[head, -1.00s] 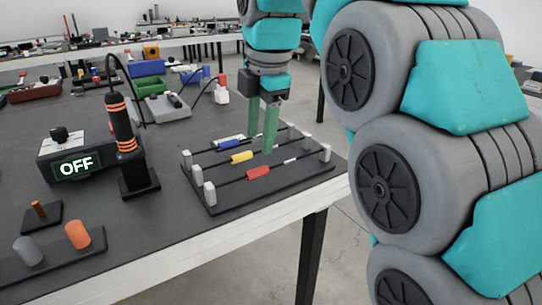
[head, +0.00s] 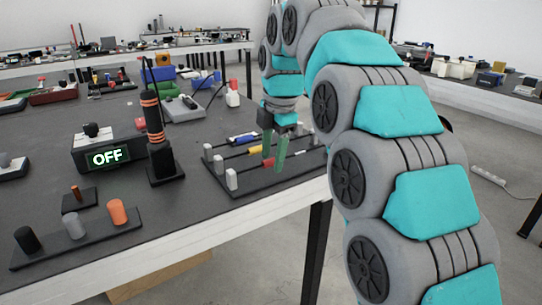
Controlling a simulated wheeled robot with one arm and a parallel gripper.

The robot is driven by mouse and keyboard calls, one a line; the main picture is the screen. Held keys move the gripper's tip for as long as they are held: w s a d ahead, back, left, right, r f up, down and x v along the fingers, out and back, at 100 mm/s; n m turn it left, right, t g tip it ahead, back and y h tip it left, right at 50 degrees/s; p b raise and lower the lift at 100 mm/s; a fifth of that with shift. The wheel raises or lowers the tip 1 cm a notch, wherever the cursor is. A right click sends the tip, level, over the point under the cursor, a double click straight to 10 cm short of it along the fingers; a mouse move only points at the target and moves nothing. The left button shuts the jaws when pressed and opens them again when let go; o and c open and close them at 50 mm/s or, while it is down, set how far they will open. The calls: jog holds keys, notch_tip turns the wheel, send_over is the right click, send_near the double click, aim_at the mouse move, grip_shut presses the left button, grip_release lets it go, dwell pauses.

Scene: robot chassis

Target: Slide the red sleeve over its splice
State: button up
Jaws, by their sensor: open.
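The red sleeve (head: 268,162) is on the nearest wire of a dark board (head: 246,190), partly hidden by my green fingers. My gripper (head: 273,164) is open and points down, with its fingertips at the red sleeve, seemingly one on each side. I cannot tell whether they touch it. A small pale section, seemingly the splice (head: 298,152), shows on the same wire to the right of my gripper, apart from the red sleeve.
A yellow sleeve (head: 254,150) and a blue sleeve (head: 243,138) are on the wires behind. White posts (head: 231,179) hold the wire ends. A black and orange tool (head: 154,120) stands to the left, beside a box reading OFF (head: 107,158).

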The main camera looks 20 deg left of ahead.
grip_shut()
dwell(1.3)
